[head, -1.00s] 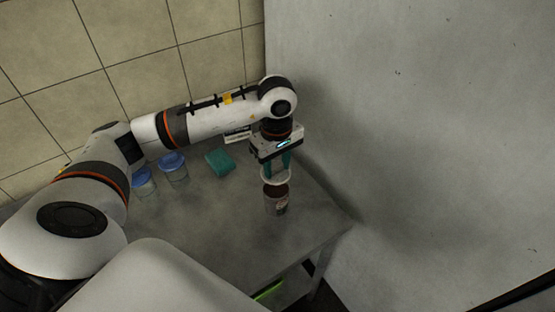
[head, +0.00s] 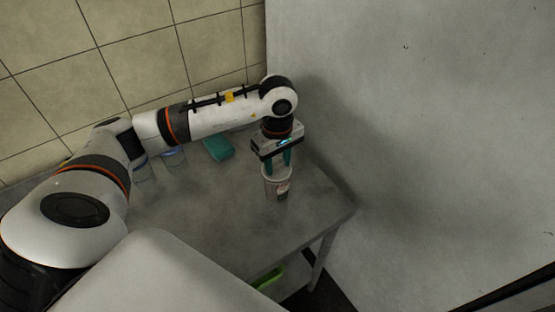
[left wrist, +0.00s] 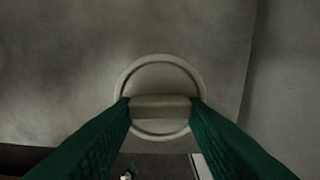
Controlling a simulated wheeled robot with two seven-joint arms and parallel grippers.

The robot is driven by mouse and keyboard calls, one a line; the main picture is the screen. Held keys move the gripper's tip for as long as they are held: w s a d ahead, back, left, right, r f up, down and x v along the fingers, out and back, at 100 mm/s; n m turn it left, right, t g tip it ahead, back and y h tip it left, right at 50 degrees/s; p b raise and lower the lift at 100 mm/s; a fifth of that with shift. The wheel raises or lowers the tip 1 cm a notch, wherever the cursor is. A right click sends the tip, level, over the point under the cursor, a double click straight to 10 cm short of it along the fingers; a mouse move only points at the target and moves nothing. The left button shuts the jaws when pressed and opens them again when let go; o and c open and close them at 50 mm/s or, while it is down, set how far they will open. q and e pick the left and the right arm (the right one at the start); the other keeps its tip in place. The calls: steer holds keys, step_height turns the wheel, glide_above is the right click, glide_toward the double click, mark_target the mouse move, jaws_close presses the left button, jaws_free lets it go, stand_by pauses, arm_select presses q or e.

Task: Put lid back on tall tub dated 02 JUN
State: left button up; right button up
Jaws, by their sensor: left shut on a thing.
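My left gripper (head: 281,160) points down over the tall tub (head: 278,188), which stands near the right end of the grey table and has a label on its side. The gripper is shut on the lid (head: 266,173), a pale round disc with a bar-like handle. The lid is at the tub's mouth; I cannot tell whether it is fully seated. In the left wrist view the lid (left wrist: 160,76) shows between the green fingers, which grip its handle, and it hides the tub. The date on the label is too small to read. My right gripper is out of view.
Two clear tubs with blue lids (head: 173,158) stand at the back left of the table (head: 215,215), partly behind my arm. A teal block (head: 218,148) lies near the wall. A grey wall rises close on the right. Something green (head: 268,278) sits below the table.

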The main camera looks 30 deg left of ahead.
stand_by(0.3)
arm_select(q)
steer(key=shift+b, duration=0.6)
stand_by(0.9)
steer(key=shift+f+b, duration=0.2)
steer(key=shift+b, duration=0.6)
stand_by(0.8)
stand_by(0.4)
steer(key=o, duration=1.5)
steer(key=shift+r+p, duration=1.8)
steer(key=shift+r, duration=1.75)
